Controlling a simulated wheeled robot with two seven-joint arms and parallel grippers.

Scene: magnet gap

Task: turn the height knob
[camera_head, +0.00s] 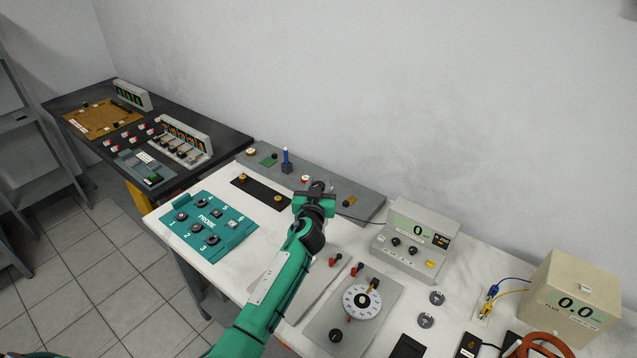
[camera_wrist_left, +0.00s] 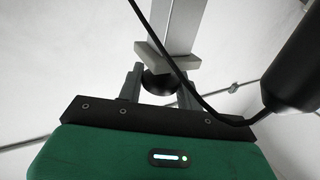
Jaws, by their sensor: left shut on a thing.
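My left gripper (camera_head: 316,188) is at the front edge of the long grey base plate (camera_head: 357,199) at the back of the white table. It hides what it holds in the head view. In the left wrist view, the two fingers of the gripper (camera_wrist_left: 160,78) are shut on a dark round knob (camera_wrist_left: 158,88), which I take to be the height knob. A light grey block (camera_wrist_left: 167,55) and a grey post (camera_wrist_left: 172,22) stand right behind the knob. Any mark on the knob is too dark to make out. My right gripper is not in view.
A black cable (camera_wrist_left: 181,82) crosses in front of the post. A grey meter box (camera_head: 415,240) stands right of the gripper. A teal probe panel (camera_head: 209,226) lies to the left, and a dial plate (camera_head: 355,310) lies in front. A cream box (camera_head: 570,295) is far right.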

